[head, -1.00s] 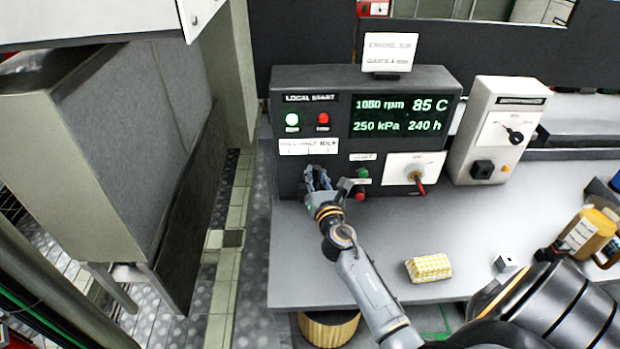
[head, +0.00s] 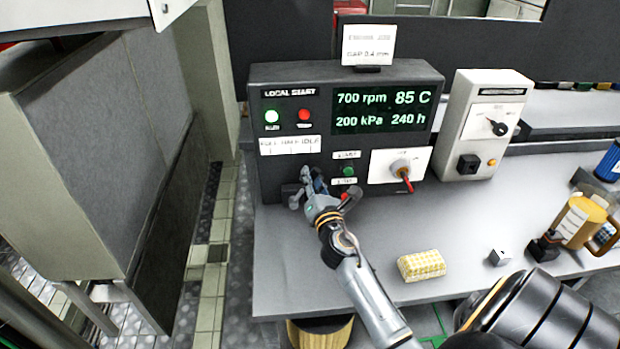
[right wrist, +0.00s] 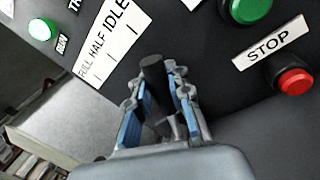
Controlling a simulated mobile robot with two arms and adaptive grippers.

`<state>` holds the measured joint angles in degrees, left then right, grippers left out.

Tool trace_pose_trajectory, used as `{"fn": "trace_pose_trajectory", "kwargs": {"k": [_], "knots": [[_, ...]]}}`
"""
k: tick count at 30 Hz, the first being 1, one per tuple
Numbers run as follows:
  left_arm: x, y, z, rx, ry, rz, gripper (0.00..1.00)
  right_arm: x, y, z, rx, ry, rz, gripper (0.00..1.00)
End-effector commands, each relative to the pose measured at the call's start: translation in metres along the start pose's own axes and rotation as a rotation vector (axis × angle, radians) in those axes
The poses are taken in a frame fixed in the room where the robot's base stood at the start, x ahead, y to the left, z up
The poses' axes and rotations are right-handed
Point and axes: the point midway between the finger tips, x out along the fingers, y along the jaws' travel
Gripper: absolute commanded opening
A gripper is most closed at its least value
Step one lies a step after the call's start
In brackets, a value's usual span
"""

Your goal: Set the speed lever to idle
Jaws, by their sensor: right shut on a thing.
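The dark speed lever (right wrist: 152,68) shows in the right wrist view as a round black knob between my right gripper's blue-padded fingers. My right gripper (right wrist: 153,100) is shut on it. The FULL HALF IDLE label (right wrist: 113,40) lies just above, with the lever near its IDLE end. In the head view my right gripper (head: 307,182) is at the lower part of the local start panel (head: 262,95), below the right part of the label (head: 290,145), and hides most of the lever. The display (head: 388,108) reads 700 rpm, 200 kPa, 85 C, 240 h. My left gripper is out of view.
A green start button (head: 348,170) and a red stop button (right wrist: 294,81) sit right of my gripper. A rotary switch with a red handle (head: 402,172) is further right.

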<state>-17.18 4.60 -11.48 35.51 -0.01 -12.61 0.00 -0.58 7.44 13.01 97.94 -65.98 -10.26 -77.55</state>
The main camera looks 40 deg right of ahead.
Motion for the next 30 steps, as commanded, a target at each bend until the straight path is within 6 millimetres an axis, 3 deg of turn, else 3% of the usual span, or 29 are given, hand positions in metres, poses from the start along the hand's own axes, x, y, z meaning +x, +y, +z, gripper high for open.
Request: {"fn": "trace_pose_trajectory", "kwargs": {"k": [5, 6, 9, 20, 30], "knots": [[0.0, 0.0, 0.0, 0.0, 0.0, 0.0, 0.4, -0.003, -0.004, -0.007, 0.006, 0.013, -0.008, 0.0], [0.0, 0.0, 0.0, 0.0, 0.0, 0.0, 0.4, -0.003, -0.004, -0.007, 0.006, 0.013, -0.009, 0.26], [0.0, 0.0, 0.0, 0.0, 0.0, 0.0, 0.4, -0.002, -0.003, -0.006, 0.005, 0.011, -0.008, 0.42], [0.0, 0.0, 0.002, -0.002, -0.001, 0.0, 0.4, -0.007, -0.002, -0.003, 0.002, 0.005, -0.004, 0.42], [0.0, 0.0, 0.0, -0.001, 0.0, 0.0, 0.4, -0.062, -0.003, -0.004, 0.005, 0.008, -0.008, 0.42]]}}
